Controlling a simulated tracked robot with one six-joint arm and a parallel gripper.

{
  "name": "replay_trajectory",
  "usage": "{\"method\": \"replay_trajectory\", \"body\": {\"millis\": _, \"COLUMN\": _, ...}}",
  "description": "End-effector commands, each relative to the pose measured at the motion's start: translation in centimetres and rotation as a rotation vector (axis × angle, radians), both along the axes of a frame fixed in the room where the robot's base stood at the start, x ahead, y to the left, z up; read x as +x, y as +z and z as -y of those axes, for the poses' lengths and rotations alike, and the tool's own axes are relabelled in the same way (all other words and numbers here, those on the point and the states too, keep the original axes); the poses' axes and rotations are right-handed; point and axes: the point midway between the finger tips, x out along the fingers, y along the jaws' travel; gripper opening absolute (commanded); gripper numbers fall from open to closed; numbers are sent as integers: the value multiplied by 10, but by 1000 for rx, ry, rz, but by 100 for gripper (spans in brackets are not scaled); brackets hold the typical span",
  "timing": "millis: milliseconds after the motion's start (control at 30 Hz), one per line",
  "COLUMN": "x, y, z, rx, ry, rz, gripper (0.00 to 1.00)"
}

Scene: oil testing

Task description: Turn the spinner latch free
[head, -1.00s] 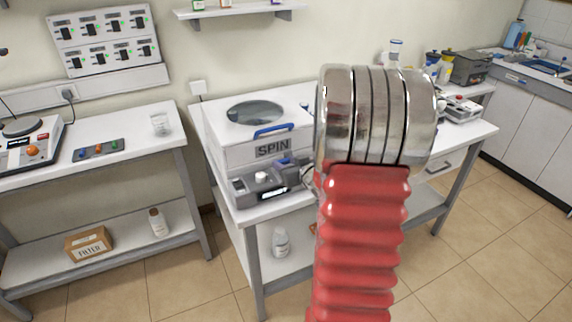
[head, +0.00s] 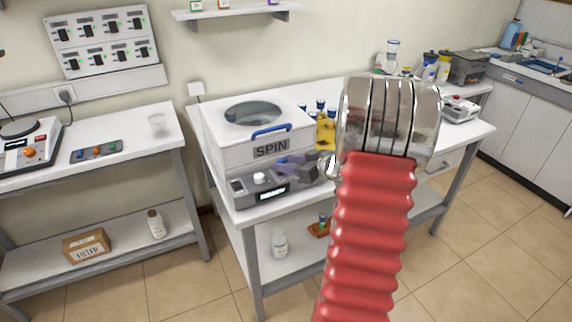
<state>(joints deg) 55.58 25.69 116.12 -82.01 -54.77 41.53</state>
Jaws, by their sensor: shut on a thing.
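The spinner (head: 225,152) is a white box marked SPIN on the left end of the middle bench. It has a round glass window in its lid, a blue lid handle (head: 271,130) and a grey control base. A small blue-purple latch (head: 284,163) shows at its front right, below the SPIN label. My gripper (head: 297,168) is at the spinner's front right corner, shut on the latch. The fingertips are small and dark, so the exact grip and the latch's angle are hard to make out. My red and silver arm hides the bench to the right.
Yellow and blue bottles (head: 325,130) stand close to the right of the spinner, behind my gripper. A white device (head: 461,108) stands at the bench's right end.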

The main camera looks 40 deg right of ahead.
Motion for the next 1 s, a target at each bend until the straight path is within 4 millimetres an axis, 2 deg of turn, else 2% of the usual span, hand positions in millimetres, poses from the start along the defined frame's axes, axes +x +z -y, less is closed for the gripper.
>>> {"method": "replay_trajectory", "body": {"millis": 1000, "x": 9, "y": -1, "z": 19, "rx": 0, "ry": 677, "rz": -1, "gripper": 17}}
